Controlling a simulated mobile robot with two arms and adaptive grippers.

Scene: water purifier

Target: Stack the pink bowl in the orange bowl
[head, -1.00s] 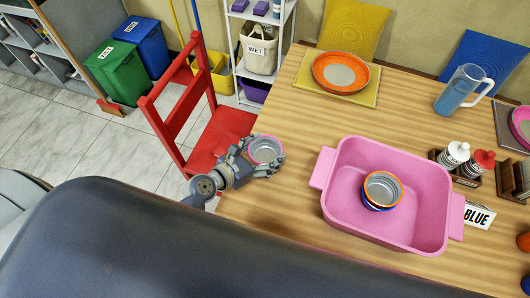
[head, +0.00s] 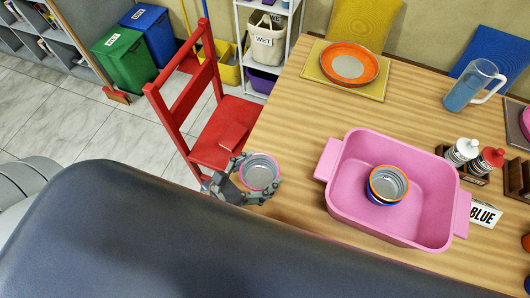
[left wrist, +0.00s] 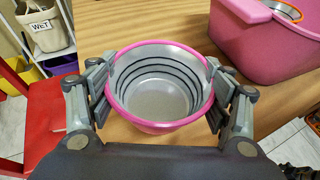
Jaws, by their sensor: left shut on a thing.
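The pink bowl (head: 259,172) has a pink rim and a grey inside. My left gripper (head: 258,180) is shut on it and holds it upright near the table's left edge, left of the pink tub. The left wrist view shows the pink bowl (left wrist: 160,85) between the two fingers of the gripper (left wrist: 160,95). The orange bowl (head: 388,184), with an orange rim and grey inside, sits on a blue bowl (head: 382,202) inside the pink tub (head: 440,205). Part of the orange rim (left wrist: 285,8) shows at the top right of the left wrist view. My right gripper is not in view.
An orange plate (head: 349,64) lies on a yellow mat at the back. A red chair (head: 215,130) is at the left. The tub's wall stands between the two bowls.

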